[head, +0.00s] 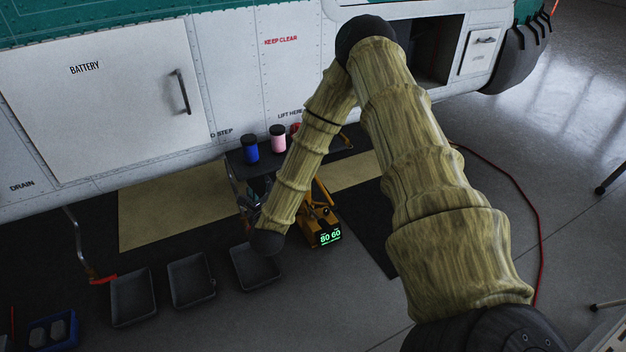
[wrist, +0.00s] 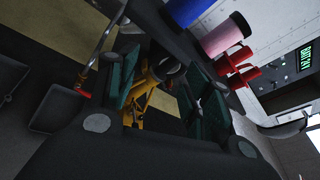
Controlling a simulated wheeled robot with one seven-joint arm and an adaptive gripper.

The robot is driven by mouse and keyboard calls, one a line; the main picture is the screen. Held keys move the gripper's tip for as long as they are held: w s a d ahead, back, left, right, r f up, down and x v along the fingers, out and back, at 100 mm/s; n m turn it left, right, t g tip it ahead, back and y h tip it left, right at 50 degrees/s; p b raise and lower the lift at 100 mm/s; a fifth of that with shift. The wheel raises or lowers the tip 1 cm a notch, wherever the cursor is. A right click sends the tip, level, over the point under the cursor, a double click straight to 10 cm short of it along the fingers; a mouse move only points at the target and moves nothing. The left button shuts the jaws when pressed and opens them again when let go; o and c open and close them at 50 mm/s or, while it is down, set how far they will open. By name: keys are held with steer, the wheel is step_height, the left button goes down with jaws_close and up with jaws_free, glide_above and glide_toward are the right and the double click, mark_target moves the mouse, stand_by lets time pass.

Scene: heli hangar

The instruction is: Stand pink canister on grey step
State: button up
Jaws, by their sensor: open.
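The pink canister (head: 278,138) with a dark lid stands upright on a dark flat-topped stand (head: 240,160) beside the helicopter's side. In the wrist view the pink canister (wrist: 226,36) appears tilted at the upper right, beyond the fingers. My gripper (wrist: 160,92) is open, with teal pads and nothing between them except a background view of yellow equipment. In the head view my gripper (head: 258,188) is partly hidden by my arm, in front of and below the canister. I cannot tell whether the dark stand is the grey step.
A blue canister (head: 250,149) stands just left of the pink one, and a red object (wrist: 236,72) lies on its other side. A yellow device (head: 316,222) with a green display and several dark trays (head: 190,280) are on the floor. A red cable (head: 510,178) runs at right.

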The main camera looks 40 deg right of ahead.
steer(key=s+a+f+n+g+y, duration=0.3)
steer(key=s+a+f+n, duration=0.4)
steer(key=s+f+n, duration=0.15)
steer(key=s+a+f+n+g+y, duration=0.2)
steer(key=s+a+f+n+y, duration=0.3)
steer(key=s+f+n, duration=0.4)
steer(key=s+a+f+n+g, duration=0.1)
steer(key=s+n+g, duration=0.3)
steer(key=s+n, duration=0.5)
steer(key=s+a+f+n+g, duration=0.1)
steer(key=s+f+n+g, duration=0.2)
steer(key=s+n, duration=0.6)
steer(key=s+g, duration=0.1)
steer(key=s, duration=0.6)
steer(key=shift+s+a+f+g, duration=0.2)
steer(key=shift+a+g, duration=0.1)
steer(key=shift+g, duration=0.1)
